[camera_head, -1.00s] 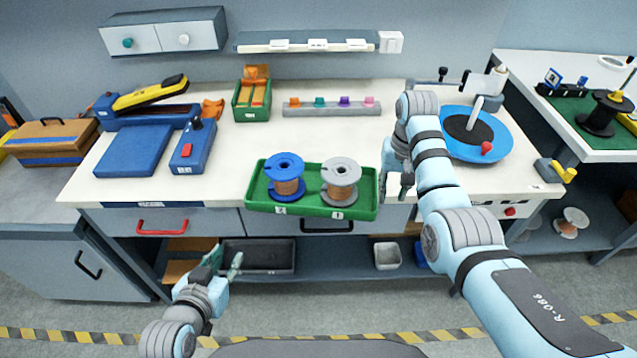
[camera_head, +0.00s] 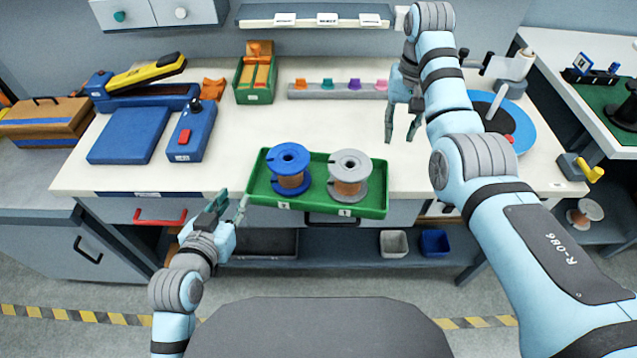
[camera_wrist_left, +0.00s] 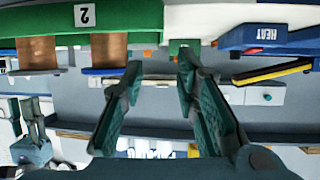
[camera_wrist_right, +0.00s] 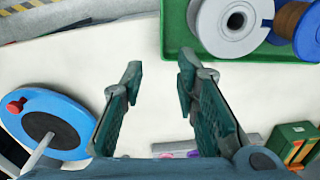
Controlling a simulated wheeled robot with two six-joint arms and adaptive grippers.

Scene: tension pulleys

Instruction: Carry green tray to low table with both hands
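The green tray (camera_head: 318,204) sits at the bench's front edge and juts a little over it. It holds a blue spool (camera_head: 289,166) and a grey spool (camera_head: 349,176), both with copper-coloured winding. My left gripper (camera_head: 230,207) is open just off the tray's left end, near its front corner; in the left wrist view the tray (camera_wrist_left: 120,17) is beyond the fingertips. My right gripper (camera_head: 401,138) is open and empty above the bench, right of and behind the tray. In the right wrist view the tray (camera_wrist_right: 175,35) lies past the fingertips, apart from them.
The white bench top (camera_head: 225,150) is clear left of the tray. A blue turntable (camera_head: 520,135) stands at the right. A blue pad (camera_head: 128,135) and a blue box with a red button (camera_head: 190,130) lie at the left. A side table (camera_head: 560,45) is at the far right.

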